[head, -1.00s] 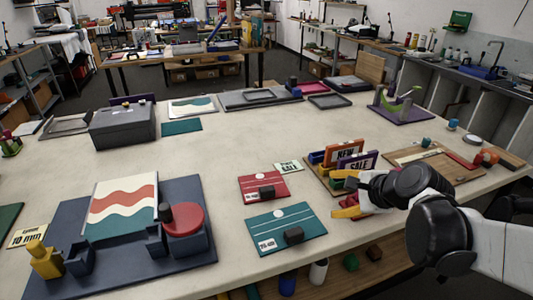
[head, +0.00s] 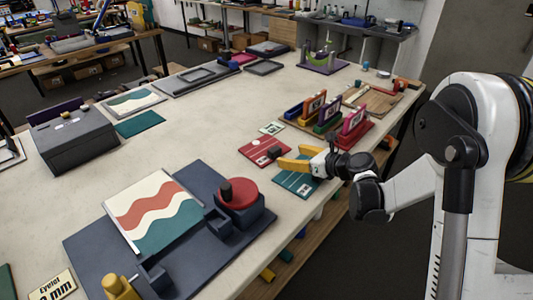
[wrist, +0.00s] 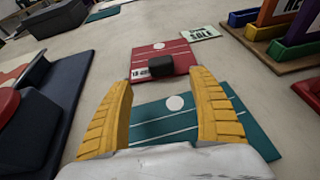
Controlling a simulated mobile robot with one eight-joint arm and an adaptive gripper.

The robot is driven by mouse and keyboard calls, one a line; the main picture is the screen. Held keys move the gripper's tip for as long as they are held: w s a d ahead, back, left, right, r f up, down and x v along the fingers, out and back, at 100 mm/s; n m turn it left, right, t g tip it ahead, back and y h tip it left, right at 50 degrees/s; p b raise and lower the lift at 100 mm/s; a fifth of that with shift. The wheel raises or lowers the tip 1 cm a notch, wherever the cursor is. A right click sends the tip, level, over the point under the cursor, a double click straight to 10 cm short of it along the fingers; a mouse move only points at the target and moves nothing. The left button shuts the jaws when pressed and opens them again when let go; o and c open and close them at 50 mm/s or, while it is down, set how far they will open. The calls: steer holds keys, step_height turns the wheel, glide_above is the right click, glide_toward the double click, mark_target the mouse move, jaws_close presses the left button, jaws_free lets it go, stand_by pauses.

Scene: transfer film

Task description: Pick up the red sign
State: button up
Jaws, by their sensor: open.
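A flat red board (head: 254,151) with a white disc, white lines, a black block and a small label lies on the table. It also shows ahead of the fingertips in the wrist view (wrist: 181,51). My gripper (head: 287,158) has yellow fingers, open and empty, above the teal board (head: 284,184) beside the red one. In the wrist view my gripper's fingers (wrist: 161,78) stand wide apart, with the red board's near edge between their tips. I cannot see an upright red sign clearly.
A small pale card reading SALE (wrist: 200,33) lies beyond the red board. A dark blue fixture (head: 95,243) with a striped print and red disc is at the left. The table middle (head: 200,125) is clear.

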mark_target(278, 151)
steer(key=b+x, duration=0.1)
steer(key=x, duration=0.3)
steer(key=shift+w+f, duration=0.15)
steer(key=b+x, duration=0.2)
steer(key=x, duration=0.3)
steer(key=shift+w+a, duration=0.2)
steer(key=shift+w, duration=0.05)
steer(key=shift+r, duration=0.3)
steer(key=shift+c, duration=0.3)
steer(key=c, duration=1.3)
